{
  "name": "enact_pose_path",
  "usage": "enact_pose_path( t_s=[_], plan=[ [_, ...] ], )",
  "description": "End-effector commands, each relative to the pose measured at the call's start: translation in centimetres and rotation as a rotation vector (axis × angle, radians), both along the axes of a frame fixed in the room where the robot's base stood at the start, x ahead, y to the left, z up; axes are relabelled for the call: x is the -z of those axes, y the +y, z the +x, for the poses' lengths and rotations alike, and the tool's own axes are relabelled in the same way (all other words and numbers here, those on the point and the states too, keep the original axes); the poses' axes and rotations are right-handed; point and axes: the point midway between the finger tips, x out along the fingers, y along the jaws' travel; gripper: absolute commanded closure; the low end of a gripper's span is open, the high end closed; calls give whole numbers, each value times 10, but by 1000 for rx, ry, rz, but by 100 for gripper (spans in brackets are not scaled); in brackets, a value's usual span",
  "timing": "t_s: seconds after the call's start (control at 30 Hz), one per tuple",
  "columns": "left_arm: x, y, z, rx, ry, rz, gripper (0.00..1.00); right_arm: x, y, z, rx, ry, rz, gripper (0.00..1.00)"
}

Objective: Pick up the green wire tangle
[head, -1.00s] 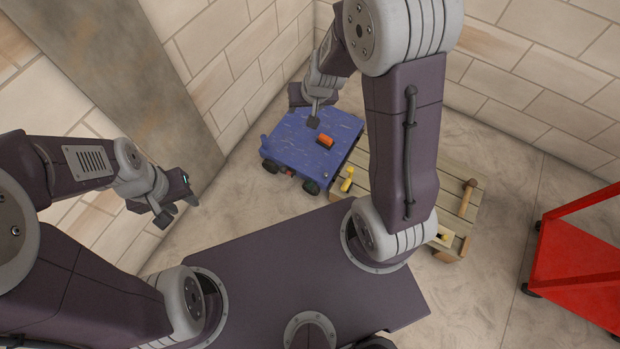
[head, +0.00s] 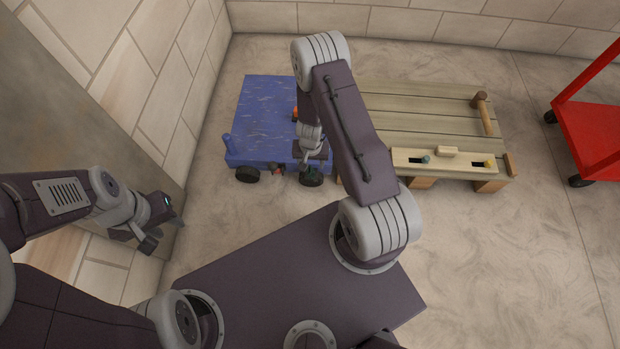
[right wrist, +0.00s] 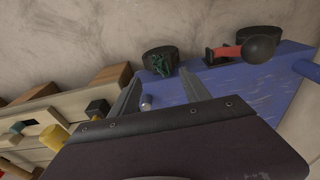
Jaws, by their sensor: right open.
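The green wire tangle (right wrist: 163,66) is a small dark-green knot against a black wheel (right wrist: 160,56) of the blue cart, in the right wrist view. In the head view a bit of the tangle (head: 313,171) shows at that wheel, just below my right gripper (head: 312,163). My right gripper (right wrist: 160,80) is open, and the tangle lies just beyond and between its two fingertips, apart from them. Whether the tangle rests on the wheel or hangs beside it is unclear. My left gripper (head: 166,230) is open and empty, near the wall at left.
A red trolley (head: 595,135) stands far right. Floor in front is clear.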

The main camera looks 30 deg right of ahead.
Motion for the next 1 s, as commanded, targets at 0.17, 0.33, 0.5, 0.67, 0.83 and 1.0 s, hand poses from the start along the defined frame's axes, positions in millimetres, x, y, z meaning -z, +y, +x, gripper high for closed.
enact_pose_path(
  t_s=[0.17, 0.33, 0.5, 0.67, 0.83, 1.0],
  plan=[
    [6, 0, 0, 0, -1, 0, 64, 8, -1, 1, 0, 0, 0, 45],
    [30, 0, 0, 0, -1, 0, 64, 37, -2, 4, 0, -1, 0, 45],
    [32, 0, 0, 0, -1, 0, 64, 43, -3, 6, -1, -1, 0, 45],
    [48, 0, 0, 0, -1, 0, 64, 75, -7, 13, 1, -1, 0, 45],
    [59, 0, 0, 0, 0, 0, 64, 89, -8, 14, -1, -2, 0, 45],
    [57, 0, 0, 0, 0, 0, 64, 87, -8, 14, -1, -2, 0, 45]
  ],
)
